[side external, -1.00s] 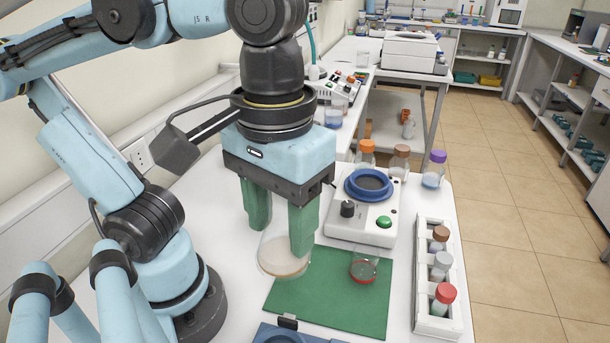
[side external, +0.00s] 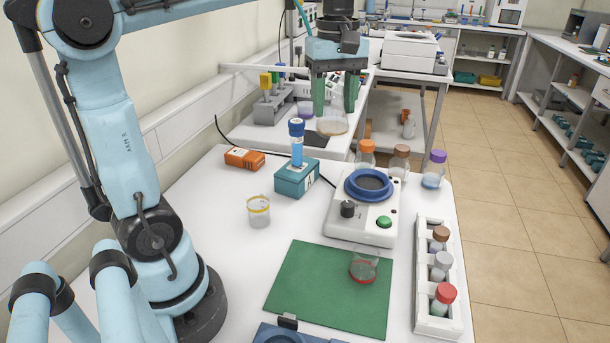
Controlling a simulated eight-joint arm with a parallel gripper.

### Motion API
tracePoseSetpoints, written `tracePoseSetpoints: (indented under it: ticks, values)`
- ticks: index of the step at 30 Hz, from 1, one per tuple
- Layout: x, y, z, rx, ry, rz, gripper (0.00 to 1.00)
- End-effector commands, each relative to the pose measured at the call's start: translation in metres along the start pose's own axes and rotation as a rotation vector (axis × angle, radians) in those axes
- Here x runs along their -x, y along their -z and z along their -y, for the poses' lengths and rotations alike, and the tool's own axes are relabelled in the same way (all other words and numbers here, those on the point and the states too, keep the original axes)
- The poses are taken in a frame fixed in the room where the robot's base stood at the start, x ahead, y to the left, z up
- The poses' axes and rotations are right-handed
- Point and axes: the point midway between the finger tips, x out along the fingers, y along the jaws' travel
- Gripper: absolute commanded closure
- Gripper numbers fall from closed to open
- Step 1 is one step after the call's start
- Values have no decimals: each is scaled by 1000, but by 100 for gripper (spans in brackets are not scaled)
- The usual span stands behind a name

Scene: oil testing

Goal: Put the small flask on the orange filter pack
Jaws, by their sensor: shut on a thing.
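My gripper (side external: 334,107) is at the back, over the white side bench, with its green fingers pointing down. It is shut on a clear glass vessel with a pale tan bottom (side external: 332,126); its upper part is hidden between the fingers. Whether the vessel touches the bench cannot be told. A small clear glass flask with a red ring at its base (side external: 364,265) stands on the green mat (side external: 305,290), far from my gripper. The orange filter pack (side external: 244,159) is a small orange box lying flat on the table at the left, with nothing on it.
A glass beaker with a yellow rim (side external: 259,211) stands in front of the pack. A teal box (side external: 296,178) with a blue-capped tube is right of it. A white hotplate device (side external: 362,223), capped bottles and a white bottle rack (side external: 437,280) fill the right side.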

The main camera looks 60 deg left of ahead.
Motion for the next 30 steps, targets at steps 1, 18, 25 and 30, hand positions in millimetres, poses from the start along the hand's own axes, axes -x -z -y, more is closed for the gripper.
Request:
tracePoseSetpoints:
  ticks: [1, 18, 25, 30]
  values:
    - [-2, 24, 1, 60, 0, 0, 82]
    - [-27, 204, 63, 492, -1, 0, 81]
    - [-48, 216, 71, 522, -1, 0, 82]
    - [-67, 215, 71, 521, -1, 0, 82]
